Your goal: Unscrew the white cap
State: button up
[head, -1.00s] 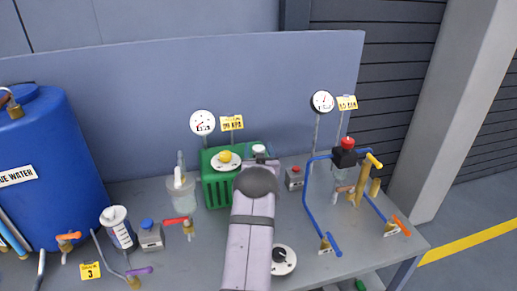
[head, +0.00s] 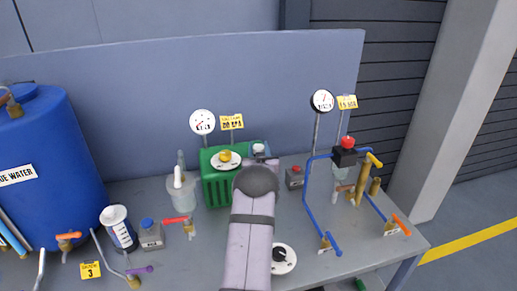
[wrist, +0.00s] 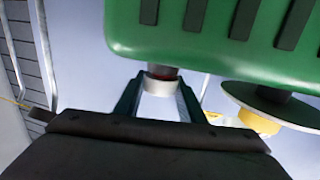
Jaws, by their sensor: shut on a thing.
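The white cap (wrist: 159,84) sits at the dark neck (wrist: 163,69) of the green tank (wrist: 215,40) in the wrist view, which shows the tank from an upturned angle. A thin dark red band shows between neck and cap; I cannot tell whether the thread still holds. My gripper (wrist: 160,100) has one finger on each side of the cap and is shut on it. In the head view the cap (head: 258,148) shows at the top right of the green tank (head: 215,185), just beyond my gripper (head: 262,162), which is partly hidden by my arm.
A yellow cap on a white disc (head: 226,158) sits left of the white cap on the tank. A gauge (head: 202,122) stands behind it. A small grey box (head: 295,178) and blue pipes (head: 307,190) are to the right. A clear beaker (head: 183,192) stands left.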

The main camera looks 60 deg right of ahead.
aim_at(259, 146)
jog(key=shift+w+d+r, duration=0.1)
jog(key=shift+r, duration=0.9)
jog(key=shift+c, duration=0.4)
jog(key=shift+r, duration=0.1)
jog(key=shift+d+r+p, duration=0.15)
jog(key=shift+r+p, duration=0.25)
jog(key=shift+r, duration=0.15)
jog(key=shift+c, duration=1.3)
jog(key=shift+r, duration=0.6)
jog(key=shift+c, duration=0.2)
jog(key=shift+a+r+p, duration=0.35)
jog(key=shift+r, duration=0.1)
grip_shut()
jog(key=shift+d+r, duration=0.15)
jog(key=shift+r, duration=0.1)
